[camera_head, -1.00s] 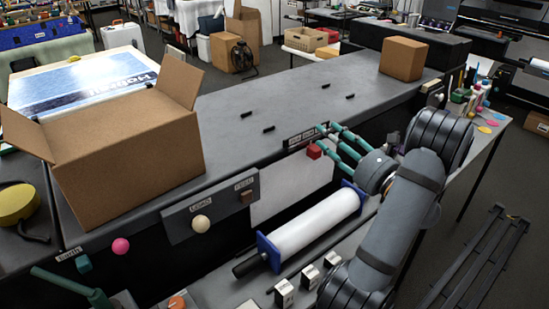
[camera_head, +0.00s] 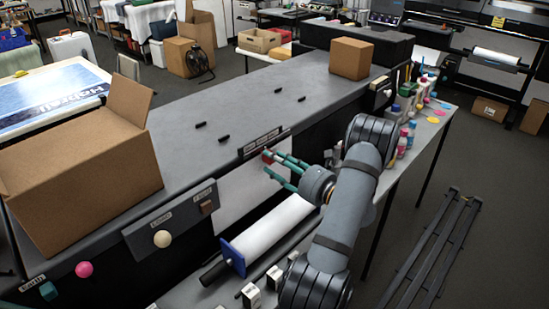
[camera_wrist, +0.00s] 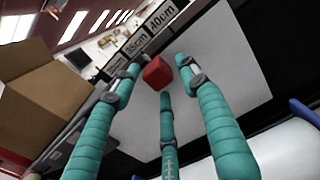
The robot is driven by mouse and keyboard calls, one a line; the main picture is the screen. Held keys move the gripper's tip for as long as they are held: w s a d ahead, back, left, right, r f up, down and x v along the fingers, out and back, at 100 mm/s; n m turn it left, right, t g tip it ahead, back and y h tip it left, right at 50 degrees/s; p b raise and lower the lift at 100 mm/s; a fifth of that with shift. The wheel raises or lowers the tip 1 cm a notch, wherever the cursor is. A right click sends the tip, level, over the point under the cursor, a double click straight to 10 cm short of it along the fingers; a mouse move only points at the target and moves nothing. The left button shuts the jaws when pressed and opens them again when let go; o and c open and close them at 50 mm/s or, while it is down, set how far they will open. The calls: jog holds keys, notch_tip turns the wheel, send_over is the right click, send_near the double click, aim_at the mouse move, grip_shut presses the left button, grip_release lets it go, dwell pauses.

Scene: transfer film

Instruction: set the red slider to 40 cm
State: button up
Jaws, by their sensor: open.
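The red slider (camera_head: 267,157) is a small red block on the front face of the long grey bench, just below a strip of scale labels (camera_head: 262,142). In the wrist view the slider (camera_wrist: 157,73) sits below the 35cm label (camera_wrist: 136,42) and the 40cm label (camera_wrist: 162,16); its exact reading cannot be told. My gripper (camera_head: 273,163) has three green fingers. In the wrist view my gripper (camera_wrist: 158,78) is open, with fingertips spread left, right and below the slider. Contact cannot be told.
A white roll (camera_head: 270,235) with a blue end lies below and in front of the bench face. An open cardboard box (camera_head: 85,180) stands on the bench at left, a closed box (camera_head: 350,58) at the far end. Bottles (camera_head: 403,140) stand on the right-hand table.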

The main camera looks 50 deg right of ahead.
jog(key=shift+w, duration=0.25)
jog(key=shift+c, duration=0.6)
grip_shut()
